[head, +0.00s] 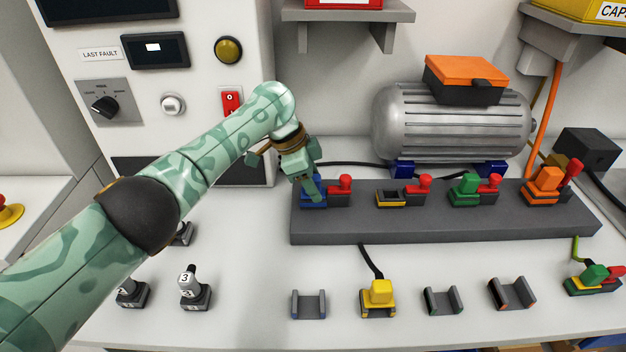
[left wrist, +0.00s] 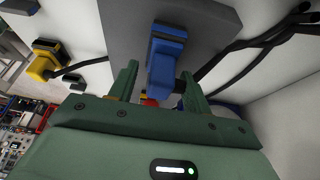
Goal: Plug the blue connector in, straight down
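The blue connector (head: 313,203) is at the leftmost position on the grey block (head: 440,226), partly hidden by my left gripper (head: 308,190). The left wrist view shows the blue connector (left wrist: 165,55) standing on the grey block between the fingers of my left gripper (left wrist: 158,72). A gap shows on its left side; the right finger is very close to it. The fingers look apart, not closed on it. How deep the connector sits cannot be told. A red lever (head: 341,184) stands upright beside it. My right gripper is in neither view.
The block also carries an empty yellow-edged socket (head: 391,198), a green connector (head: 465,188) and an orange connector (head: 545,185). A yellow connector (head: 378,295) rests in front, near an empty blue-edged holder (head: 308,305). A motor (head: 450,125) stands behind.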

